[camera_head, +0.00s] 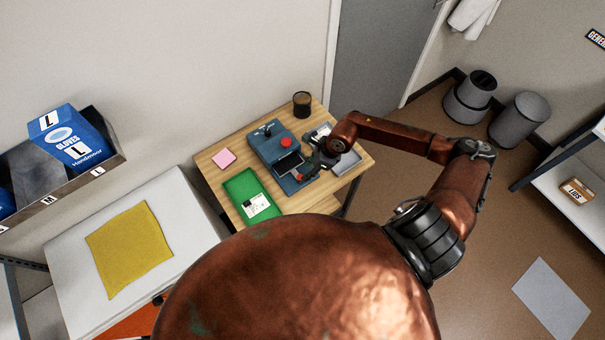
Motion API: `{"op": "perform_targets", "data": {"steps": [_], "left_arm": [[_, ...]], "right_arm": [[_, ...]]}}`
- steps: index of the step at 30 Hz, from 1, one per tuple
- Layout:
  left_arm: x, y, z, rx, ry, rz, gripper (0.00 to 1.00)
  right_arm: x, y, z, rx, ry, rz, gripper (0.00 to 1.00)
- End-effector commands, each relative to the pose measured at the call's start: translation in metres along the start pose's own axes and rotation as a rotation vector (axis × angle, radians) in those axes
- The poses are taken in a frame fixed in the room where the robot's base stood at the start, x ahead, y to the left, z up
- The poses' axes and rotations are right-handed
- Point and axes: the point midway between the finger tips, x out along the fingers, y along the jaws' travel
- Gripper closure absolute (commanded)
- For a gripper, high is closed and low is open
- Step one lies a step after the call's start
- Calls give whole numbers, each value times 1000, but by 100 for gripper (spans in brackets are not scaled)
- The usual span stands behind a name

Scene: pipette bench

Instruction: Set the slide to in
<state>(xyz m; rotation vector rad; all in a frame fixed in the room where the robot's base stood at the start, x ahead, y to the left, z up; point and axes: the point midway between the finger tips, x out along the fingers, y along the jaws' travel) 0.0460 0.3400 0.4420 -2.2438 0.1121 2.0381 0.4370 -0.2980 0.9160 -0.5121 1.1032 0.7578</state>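A blue-grey bench device (265,148) with a red knob (286,142) and a small dark fitting on top stands on the wooden table. A dark, flat slide-like part (289,163) shows at its front right; how far in or out it sits is too small to tell. My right gripper (305,174) is low over the front right of the device, beside that part. Its fingers are small and dark, and I cannot tell whether they touch it or are open. My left gripper is not in view.
A green tray (236,187) with a white label lies at the front left of the wooden table (210,160). A grey tray (347,164) is right of my gripper.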

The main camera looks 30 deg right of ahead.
Motion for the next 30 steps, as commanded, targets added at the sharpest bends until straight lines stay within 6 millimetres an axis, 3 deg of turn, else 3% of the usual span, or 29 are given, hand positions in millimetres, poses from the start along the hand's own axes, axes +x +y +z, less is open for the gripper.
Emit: {"op": "perform_targets", "data": {"steps": [6, 12, 21, 30], "left_arm": [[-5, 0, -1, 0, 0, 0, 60], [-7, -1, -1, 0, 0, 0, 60], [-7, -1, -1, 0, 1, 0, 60], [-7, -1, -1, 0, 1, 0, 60]], "right_arm": [[34, 1, 2, 4, -4, 3, 64], [51, 1, 2, 2, -3, 2, 64], [54, 1, 2, 2, -4, 2, 64], [53, 1, 2, 2, -4, 2, 85]]}}
